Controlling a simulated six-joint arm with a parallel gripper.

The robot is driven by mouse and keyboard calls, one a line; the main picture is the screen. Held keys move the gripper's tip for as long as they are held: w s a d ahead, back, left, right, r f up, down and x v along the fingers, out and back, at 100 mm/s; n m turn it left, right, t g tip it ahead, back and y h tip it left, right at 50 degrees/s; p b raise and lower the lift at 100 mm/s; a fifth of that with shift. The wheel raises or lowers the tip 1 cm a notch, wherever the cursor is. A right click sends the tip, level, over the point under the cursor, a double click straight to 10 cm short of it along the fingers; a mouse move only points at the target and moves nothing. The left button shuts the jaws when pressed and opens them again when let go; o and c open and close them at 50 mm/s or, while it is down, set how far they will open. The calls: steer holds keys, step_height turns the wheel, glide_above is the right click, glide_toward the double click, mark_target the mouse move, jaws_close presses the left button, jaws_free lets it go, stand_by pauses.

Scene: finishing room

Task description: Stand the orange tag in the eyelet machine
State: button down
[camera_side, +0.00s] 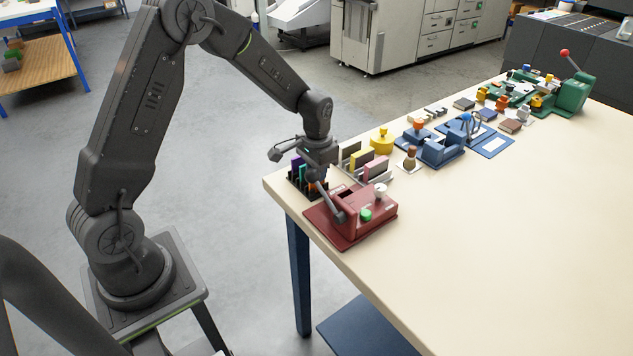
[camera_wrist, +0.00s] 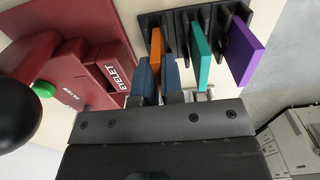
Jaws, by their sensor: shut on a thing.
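The orange tag (camera_wrist: 156,47) stands at the black rack's end slot on the eyelet machine's side, between the blue fingers of my gripper (camera_wrist: 157,80). The gripper is shut on it. I cannot tell whether the tag's lower edge is still in the slot. In the side view only a bit of orange shows under my gripper (camera_side: 318,185). The red eyelet machine (camera_wrist: 80,72), marked EYELET, is just left of the gripper in the wrist view. In the side view the machine (camera_side: 372,205) sits on its red base near the table corner, with a green button and a pale knob.
The black rack (camera_wrist: 180,20) also holds a teal tag (camera_wrist: 202,50) and a purple tag (camera_wrist: 247,52), close beside the fingers. Yellow and pink cards (camera_side: 376,168) stand in a holder behind the machine. Blue and green stations line the far edge. The table's right side is clear.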

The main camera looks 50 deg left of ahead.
steer(key=shift+r, duration=3.75)
steer(key=w+d, duration=0.2)
steer(key=d, duration=0.6)
steer(key=shift+s+a+f, duration=0.1)
steer(key=shift+a+f, duration=0.05)
steer(key=shift+f, duration=2.85)
steer(key=shift+f, duration=0.65)
steer(key=c, duration=1.5)
jaws_free()
steer(key=shift+c, duration=0.2)
